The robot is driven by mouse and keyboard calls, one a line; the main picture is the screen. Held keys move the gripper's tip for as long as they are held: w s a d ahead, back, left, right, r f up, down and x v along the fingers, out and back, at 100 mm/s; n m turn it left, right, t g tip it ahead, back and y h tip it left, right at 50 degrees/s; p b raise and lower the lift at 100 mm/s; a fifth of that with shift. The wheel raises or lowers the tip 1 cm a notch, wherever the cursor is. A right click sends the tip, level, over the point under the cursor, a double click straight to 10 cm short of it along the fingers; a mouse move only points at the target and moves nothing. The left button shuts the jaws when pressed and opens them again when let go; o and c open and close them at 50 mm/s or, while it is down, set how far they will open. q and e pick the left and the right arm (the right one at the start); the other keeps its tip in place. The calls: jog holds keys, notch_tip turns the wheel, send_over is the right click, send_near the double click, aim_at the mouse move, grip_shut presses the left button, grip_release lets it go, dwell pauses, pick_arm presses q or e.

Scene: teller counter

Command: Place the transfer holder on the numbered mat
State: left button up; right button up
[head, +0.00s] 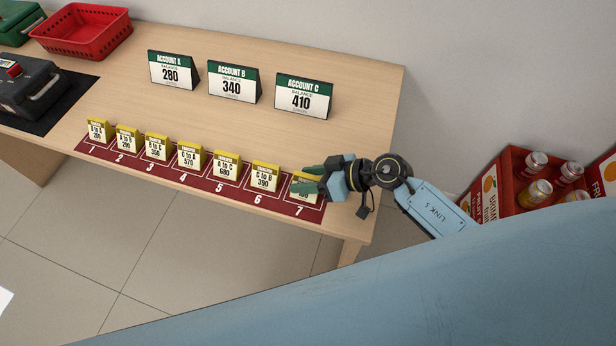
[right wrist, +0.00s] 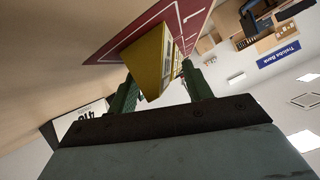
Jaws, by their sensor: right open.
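The numbered mat (head: 274,205) is dark red, with spaces 1 to 7 along the table's front edge. A yellow transfer holder (head: 303,193) stands on space 7, its card partly hidden by my right gripper (head: 308,178). In the right wrist view, the open green fingers of this gripper (right wrist: 160,92) are on either side of the yellow holder (right wrist: 152,58); I cannot tell whether they touch it. Other yellow holders stand on spaces 1 to 6, such as the "C to B 390" holder (head: 265,177) on space 6. My left gripper is not in view.
Three account signs stand behind the mat: A (head: 171,70), B (head: 232,85) and C (head: 303,95). A black device (head: 30,88) and a red basket (head: 82,30) are at the left. The tabletop between signs and mat is clear.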

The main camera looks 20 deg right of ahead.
jog(key=p+v, duration=0.3)
jog(key=v, duration=0.8)
jog(key=shift+s+d+r, duration=0.1)
jog(key=shift+d, duration=0.05)
jog(key=shift+s+d+r, duration=0.15)
jog(key=shift+d+r, duration=0.05)
jog(key=shift+d, duration=0.05)
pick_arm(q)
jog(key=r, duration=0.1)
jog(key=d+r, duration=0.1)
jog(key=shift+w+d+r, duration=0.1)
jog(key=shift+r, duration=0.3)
